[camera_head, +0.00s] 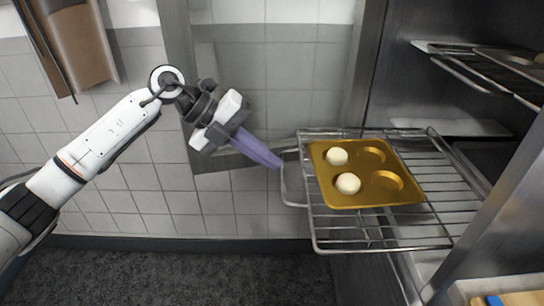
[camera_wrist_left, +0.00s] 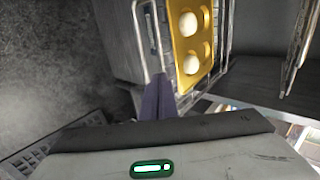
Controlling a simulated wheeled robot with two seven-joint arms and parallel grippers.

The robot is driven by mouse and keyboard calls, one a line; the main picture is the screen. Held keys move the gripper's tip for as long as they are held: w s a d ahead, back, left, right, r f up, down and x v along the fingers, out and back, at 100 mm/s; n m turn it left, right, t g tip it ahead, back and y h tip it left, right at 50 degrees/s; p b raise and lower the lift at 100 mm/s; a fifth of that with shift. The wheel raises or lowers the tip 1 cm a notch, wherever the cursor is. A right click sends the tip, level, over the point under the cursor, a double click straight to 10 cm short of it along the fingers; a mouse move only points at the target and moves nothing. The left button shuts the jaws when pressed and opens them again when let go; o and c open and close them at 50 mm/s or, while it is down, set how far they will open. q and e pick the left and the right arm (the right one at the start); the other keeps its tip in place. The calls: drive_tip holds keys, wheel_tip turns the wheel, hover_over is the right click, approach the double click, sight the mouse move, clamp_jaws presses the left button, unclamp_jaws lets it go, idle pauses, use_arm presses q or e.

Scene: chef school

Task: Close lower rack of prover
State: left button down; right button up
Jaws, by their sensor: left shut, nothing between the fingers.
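The lower rack (camera_head: 330,236) of the prover is a wire shelf that sticks out of the steel cabinet at the right of the head view. A gold tray (camera_head: 375,197) lies on it, with two dough balls (camera_head: 348,183) in its left hollows and its right hollows empty. In the left wrist view the tray (camera_wrist_left: 183,57) and the rack's wire edge (camera_wrist_left: 223,45) show ahead. My left gripper (camera_head: 278,165) is shut and empty, its purple fingers pointing at the rack's outer left edge. Its fingertips (camera_wrist_left: 158,80) are very close to that edge; I cannot tell whether they touch. My right gripper is out of view.
An upper wire rack (camera_head: 490,66) sits inside the prover. A glass-panelled door (camera_head: 265,70) stands open behind my left gripper. A tiled wall (camera_head: 110,190) is behind my arm, and the dark floor (camera_head: 180,275) is clear. A counter with a board (camera_head: 520,298) is at lower right.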

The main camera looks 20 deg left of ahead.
use_arm(q)
drive_tip(key=x, duration=0.7)
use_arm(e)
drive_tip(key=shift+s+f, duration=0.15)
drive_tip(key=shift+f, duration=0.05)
